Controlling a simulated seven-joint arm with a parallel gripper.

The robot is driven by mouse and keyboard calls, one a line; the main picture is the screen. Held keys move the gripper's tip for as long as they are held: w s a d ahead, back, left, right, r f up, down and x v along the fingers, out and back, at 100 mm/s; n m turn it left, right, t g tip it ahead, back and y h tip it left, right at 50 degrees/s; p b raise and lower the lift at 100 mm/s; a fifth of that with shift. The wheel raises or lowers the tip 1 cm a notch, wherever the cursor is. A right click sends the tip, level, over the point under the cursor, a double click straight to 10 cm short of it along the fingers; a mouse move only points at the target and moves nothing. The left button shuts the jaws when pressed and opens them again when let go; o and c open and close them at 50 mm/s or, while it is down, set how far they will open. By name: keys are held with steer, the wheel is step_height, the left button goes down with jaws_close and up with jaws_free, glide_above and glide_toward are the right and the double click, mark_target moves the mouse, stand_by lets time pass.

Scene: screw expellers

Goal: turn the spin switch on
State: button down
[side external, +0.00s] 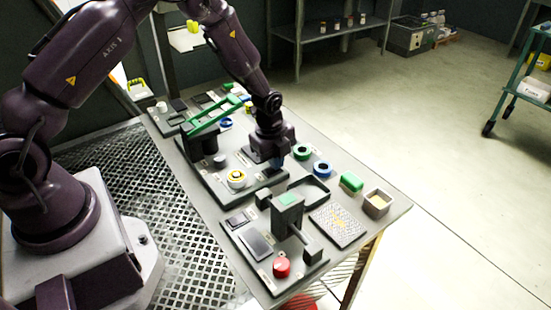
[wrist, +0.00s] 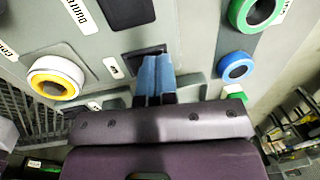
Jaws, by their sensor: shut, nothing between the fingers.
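My gripper (side external: 278,160) is shut and empty, pointing down over the far part of the grey machine panel. In the wrist view its blue fingertips (wrist: 155,75) are together over a small dark recessed plate (wrist: 138,57), partly hidden behind them. A small white label lies left of this plate, too small to read. This plate may be the spin switch; I cannot tell for sure, nor whether the fingertips touch it. A round yellow and white knob (side external: 236,178) sits on the same panel, and it also shows in the wrist view (wrist: 55,80).
A green ring (side external: 302,152) and a blue ring (side external: 322,168) lie right of the gripper. A green lever (side external: 207,117) rises on the left.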

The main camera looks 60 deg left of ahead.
steer(key=shift+f, duration=0.2)
steer(key=shift+s+r, duration=0.25)
steer(key=shift+s, duration=0.45)
step_height(320, 180, up, 14)
steer(key=w, duration=0.1)
steer(key=shift+w, duration=0.35)
stand_by(0.5)
